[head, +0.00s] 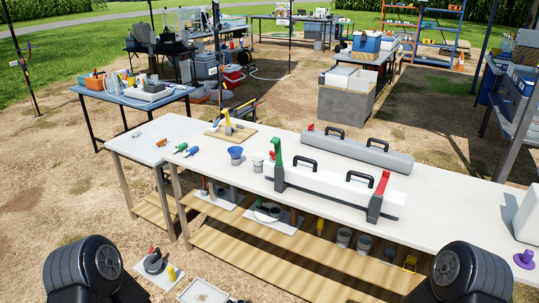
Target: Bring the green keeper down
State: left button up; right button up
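The green keeper (276,148) stands upright at the left end of a long white case (330,188) on the white table. Its hooked top points left, above a dark grey bracket (279,178). A red keeper (382,183) stands up, slightly tilted, over another dark grey bracket (374,208) at the case's right end. Two black handles lie along the case's top. Only dark rounded parts of my arms show at the bottom left and bottom right. Neither gripper is in view.
A long grey case (365,150) lies behind the white one. A blue cup (236,154), a grey cup (258,164) and blue and green tools stand or lie left on the white table (445,205). A purple item (524,259) is at the right edge.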

aim_at(276, 140)
jog(key=i+j, duration=0.5)
jog(key=i, duration=0.2)
jog(key=z, duration=1.55)
